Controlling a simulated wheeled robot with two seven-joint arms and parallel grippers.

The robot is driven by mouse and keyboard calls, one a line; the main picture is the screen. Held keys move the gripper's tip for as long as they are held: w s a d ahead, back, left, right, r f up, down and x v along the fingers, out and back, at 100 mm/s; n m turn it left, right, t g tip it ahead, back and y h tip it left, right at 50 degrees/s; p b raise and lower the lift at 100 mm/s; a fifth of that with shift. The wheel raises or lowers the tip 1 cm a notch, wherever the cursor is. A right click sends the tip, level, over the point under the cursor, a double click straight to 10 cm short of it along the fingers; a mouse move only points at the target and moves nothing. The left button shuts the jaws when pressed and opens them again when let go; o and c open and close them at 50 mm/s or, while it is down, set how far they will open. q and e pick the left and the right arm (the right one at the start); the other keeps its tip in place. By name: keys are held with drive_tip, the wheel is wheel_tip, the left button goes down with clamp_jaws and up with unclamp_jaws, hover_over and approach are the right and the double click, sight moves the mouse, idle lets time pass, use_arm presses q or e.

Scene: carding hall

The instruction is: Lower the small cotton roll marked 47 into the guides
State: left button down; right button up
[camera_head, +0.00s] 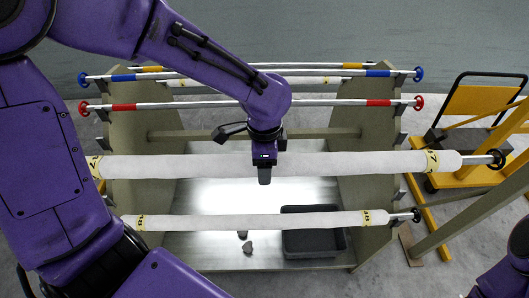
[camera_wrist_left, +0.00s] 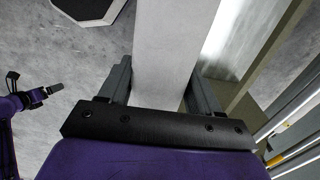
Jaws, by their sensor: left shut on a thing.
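The white cotton roll with yellow labels that seem to read 47 (camera_head: 345,163) lies level across the stand (camera_head: 355,185). It looks closer to the camera than the other rods, and its ends reach past both side panels. My left gripper (camera_head: 264,178) is shut on the middle of this roll from above. The left wrist view shows the roll (camera_wrist_left: 172,45) between the two fingers. Dark guides (camera_head: 399,182) sit along the edge of the right panel; the left ones are partly hidden by my arm. My right gripper (camera_wrist_left: 45,95) shows small in the left wrist view, apart from the roll.
A thinner white roll, its labels perhaps 48 (camera_head: 250,222), lies across the front. Rods with red bands (camera_head: 378,103) and blue bands (camera_head: 377,73) lie behind. A dark tray (camera_head: 310,243) is in the stand's bottom. A yellow cart (camera_head: 480,100) stands at right.

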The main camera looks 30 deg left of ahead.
use_arm(q)
drive_tip(key=s+d+r+p, duration=0.3)
drive_tip(key=s+p, duration=0.3)
drive_tip(key=shift+d, duration=0.4)
idle(0.3)
